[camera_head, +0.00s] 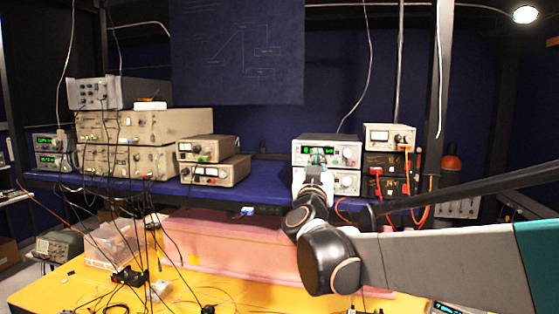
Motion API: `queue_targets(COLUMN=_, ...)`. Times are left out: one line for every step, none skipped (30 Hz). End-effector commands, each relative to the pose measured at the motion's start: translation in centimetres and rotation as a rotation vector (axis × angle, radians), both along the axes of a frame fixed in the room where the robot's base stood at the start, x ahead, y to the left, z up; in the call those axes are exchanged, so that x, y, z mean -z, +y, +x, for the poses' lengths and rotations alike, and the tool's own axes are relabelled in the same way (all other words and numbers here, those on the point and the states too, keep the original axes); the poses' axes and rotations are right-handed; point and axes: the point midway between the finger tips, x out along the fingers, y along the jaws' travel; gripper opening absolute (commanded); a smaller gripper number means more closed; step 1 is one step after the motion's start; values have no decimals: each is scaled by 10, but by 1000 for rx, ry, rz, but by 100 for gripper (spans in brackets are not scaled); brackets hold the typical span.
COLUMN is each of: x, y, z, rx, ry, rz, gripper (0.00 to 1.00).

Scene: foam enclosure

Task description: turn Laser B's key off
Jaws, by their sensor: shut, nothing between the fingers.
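My gripper (316,160) is shut and empty, at the front of a grey instrument with a green display (325,140) on the blue shelf. It covers part of that front panel, and I cannot tell whether it touches it. Knobs show on the panel to the right of my gripper. A similar grey unit (346,183) sits directly below, partly hidden by my gripper. No label for Laser B is readable, and I cannot make out the key or its position.
A small meter box (390,136) on a dark unit with red and orange cables stands right of the instrument. Stacked beige instruments (145,128) and two meter units (214,172) stand left. A pink foam box (230,240) lies below the shelf (270,180), above a yellow table (60,285) with cables.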

Motion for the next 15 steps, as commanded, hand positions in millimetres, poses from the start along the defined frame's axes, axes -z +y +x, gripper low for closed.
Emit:
queue_targets(x=1, y=-1, z=3, rx=14, ry=-4, rz=3, gripper=0)
queue_targets(x=1, y=-2, z=4, rx=20, ry=-5, rz=3, gripper=0)
queue_targets(x=0, y=-3, z=5, rx=25, ry=-6, rz=4, gripper=0)
queue_targets(x=-1, y=-4, z=7, rx=26, ry=-8, rz=4, gripper=0)
queue_targets(x=-2, y=-5, z=9, rx=27, ry=-7, rz=3, gripper=0)
queue_targets(x=-3, y=-6, z=13, rx=27, ry=-7, rz=3, gripper=0)
queue_targets(x=-5, y=-7, z=16, rx=27, ry=-6, rz=3, gripper=0)
queue_targets(x=-6, y=-8, z=20, rx=27, ry=-7, rz=3, gripper=0)
queue_targets(x=-9, y=-10, z=26, rx=27, ry=-7, rz=3, gripper=0)
queue_targets(x=-11, y=-12, z=31, rx=27, ry=-7, rz=3, gripper=0)
queue_targets(x=-13, y=-14, z=36, rx=27, ry=-7, rz=3, gripper=0)
queue_targets(x=-16, y=-16, z=43, rx=27, ry=-7, rz=2, gripper=0)
queue_targets(x=-18, y=-18, z=48, rx=26, ry=-6, rz=2, gripper=0)
queue_targets(x=-20, y=-20, z=54, rx=26, ry=-6, rz=3, gripper=0)
queue_targets(x=-23, y=-22, z=61, rx=26, ry=-7, rz=3, gripper=0)
